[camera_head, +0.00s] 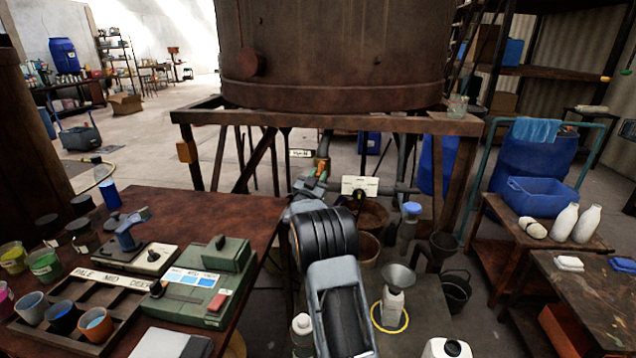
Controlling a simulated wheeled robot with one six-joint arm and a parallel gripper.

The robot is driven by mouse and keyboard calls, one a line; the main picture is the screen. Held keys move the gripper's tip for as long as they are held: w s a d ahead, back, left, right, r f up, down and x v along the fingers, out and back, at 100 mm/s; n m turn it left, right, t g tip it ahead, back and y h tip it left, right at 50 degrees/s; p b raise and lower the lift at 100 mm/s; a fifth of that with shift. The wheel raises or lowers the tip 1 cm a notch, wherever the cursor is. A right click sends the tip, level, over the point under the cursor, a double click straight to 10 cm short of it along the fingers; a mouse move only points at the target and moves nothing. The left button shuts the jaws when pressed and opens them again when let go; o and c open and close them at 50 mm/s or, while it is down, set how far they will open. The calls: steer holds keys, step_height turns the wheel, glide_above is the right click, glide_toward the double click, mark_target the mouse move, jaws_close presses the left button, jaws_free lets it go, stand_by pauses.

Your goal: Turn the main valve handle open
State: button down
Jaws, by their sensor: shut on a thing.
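The big rusty vat (335,55) stands on a brown frame, with grey pipework below it. The handle's exact angle is hard to read.
A brown table (230,205) with a green instrument box (190,285) and a tray of cups (75,310) is close on the left. A blue barrel (535,160) stands at right.

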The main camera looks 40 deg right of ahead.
steer(key=shift+d+f+n+t+b, duration=0.15)
steer(key=shift+n+t+b, duration=0.25)
steer(key=shift+n, duration=0.4)
steer(key=shift+a+f+n+t+b, duration=0.1)
steer(key=shift+n+t+b, duration=0.25)
steer(key=shift+n, duration=0.45)
steer(key=shift+s+r+y, duration=0.1)
steer(key=shift+y, duration=0.2)
steer(key=c, duration=1.2)
jaws_free()
steer(key=shift+d, duration=0.15)
steer(key=shift+o, duration=0.8)
steer(key=shift+r+t, duration=0.1)
steer(key=shift+t, duration=0.15)
steer(key=v, duration=1.4)
steer(key=shift+r, duration=0.1)
